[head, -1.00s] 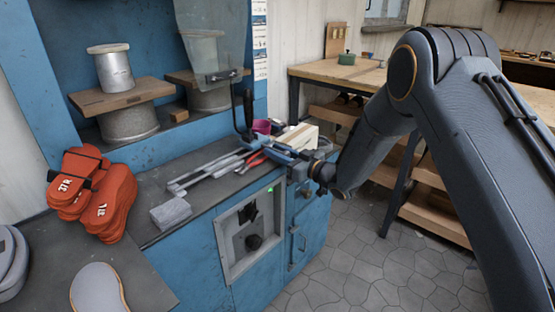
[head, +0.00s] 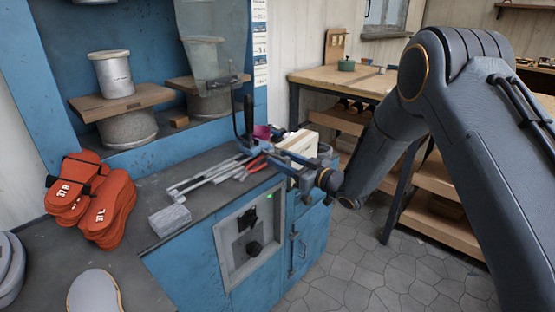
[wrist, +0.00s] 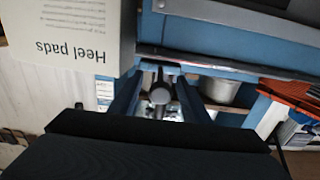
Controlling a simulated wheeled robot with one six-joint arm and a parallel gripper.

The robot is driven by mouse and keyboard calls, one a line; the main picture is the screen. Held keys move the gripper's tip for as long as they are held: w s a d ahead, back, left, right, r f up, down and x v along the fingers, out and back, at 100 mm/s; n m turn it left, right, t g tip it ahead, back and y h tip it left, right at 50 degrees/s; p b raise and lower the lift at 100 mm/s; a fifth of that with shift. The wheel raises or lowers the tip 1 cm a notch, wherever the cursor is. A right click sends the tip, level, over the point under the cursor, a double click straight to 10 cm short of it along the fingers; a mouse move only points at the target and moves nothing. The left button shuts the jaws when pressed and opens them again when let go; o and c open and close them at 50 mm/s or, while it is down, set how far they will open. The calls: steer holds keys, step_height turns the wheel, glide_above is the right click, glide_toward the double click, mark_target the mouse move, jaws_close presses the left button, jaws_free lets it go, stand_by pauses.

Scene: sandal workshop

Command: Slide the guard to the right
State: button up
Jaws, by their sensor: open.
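The guard (head: 208,50) is a clear, greyish panel hanging in front of the machine's blue recess, over the spools. A bent dark bar with a black upright handle (head: 248,114) comes down from its lower right corner. My gripper (head: 262,148) is at the right end of the bench, close to the handle's lower end. In the wrist view my gripper (wrist: 158,98) has its two blue fingers apart, with a dark round-ended part, probably the handle, showing between them. I cannot tell whether they touch it.
A white Heel pads box (wrist: 65,30) is close beside my gripper; it also stands on the bench (head: 298,143). A wooden table (head: 335,78) stands behind.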

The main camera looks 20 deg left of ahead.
steer(key=v, duration=0.5)
steer(key=shift+s+d, duration=0.1)
steer(key=shift+d, duration=0.1)
steer(key=shift+s+d+r+p, duration=0.1)
steer(key=shift+d+r+p, duration=0.05)
steer(key=shift+d+p, duration=0.45)
steer(key=p, duration=0.7)
glide_toward(289, 161)
steer(key=a, duration=0.1)
steer(key=shift+p+x, duration=1.1)
steer(key=shift+x, duration=2.95)
steer(key=shift+c, duration=0.4)
jaws_close()
